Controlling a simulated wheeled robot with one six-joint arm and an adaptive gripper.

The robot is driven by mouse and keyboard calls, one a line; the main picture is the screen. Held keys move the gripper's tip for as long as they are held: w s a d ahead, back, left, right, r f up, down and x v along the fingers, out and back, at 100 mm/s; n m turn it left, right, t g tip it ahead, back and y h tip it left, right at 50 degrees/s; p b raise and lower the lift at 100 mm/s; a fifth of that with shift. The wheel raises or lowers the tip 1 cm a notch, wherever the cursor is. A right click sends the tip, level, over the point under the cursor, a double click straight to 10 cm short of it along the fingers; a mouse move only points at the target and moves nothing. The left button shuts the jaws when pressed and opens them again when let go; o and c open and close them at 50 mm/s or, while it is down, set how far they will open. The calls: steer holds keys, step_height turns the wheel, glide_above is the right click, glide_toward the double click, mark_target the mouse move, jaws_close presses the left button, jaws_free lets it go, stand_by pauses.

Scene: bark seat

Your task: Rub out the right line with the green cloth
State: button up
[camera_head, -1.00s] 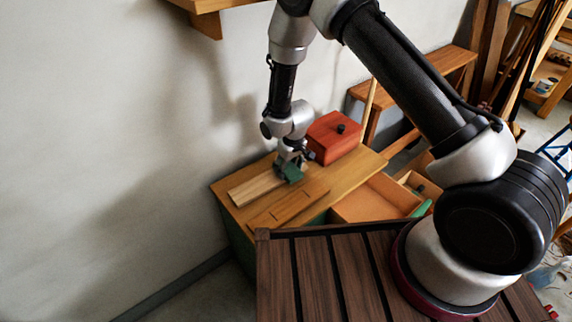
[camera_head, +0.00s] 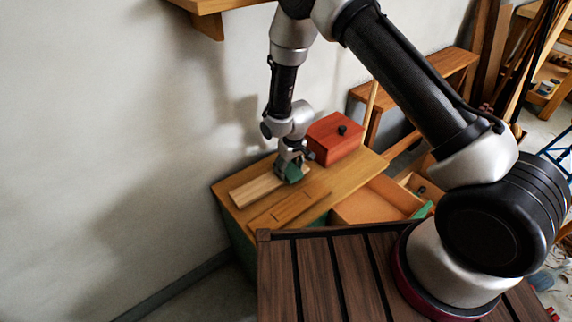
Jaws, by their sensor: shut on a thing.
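My gripper (camera_head: 288,168) is shut on the green cloth (camera_head: 293,173), at the far right end of a pale board on the cabinet top. The cloth is low, at or just above the wood; I cannot tell if it touches. The pale wooden board (camera_head: 256,187) lies on the left side of the top, and no line is clear on its visible part. A darker brown board (camera_head: 287,208) lies in front of it, with short dark marks on its surface. I cannot tell which mark is the right line; part of the pale board is hidden by my gripper and the cloth.
A red box (camera_head: 334,138) with a black knob stands behind and right of my gripper on the cabinet top (camera_head: 345,172). Open drawers (camera_head: 372,203) stick out at the right front. A slatted dark wooden surface (camera_head: 325,280) is in front. The wall is close on the left.

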steer(key=shift+s+d+f, duration=0.1)
steer(key=shift+s+d, duration=0.1)
steer(key=shift+s, duration=0.15)
steer(key=shift+w+r, duration=0.1)
steer(key=shift+r, duration=2.95)
steer(key=shift+f, duration=2.35)
steer(key=shift+f, duration=0.6)
steer(key=shift+w+a, duration=0.1)
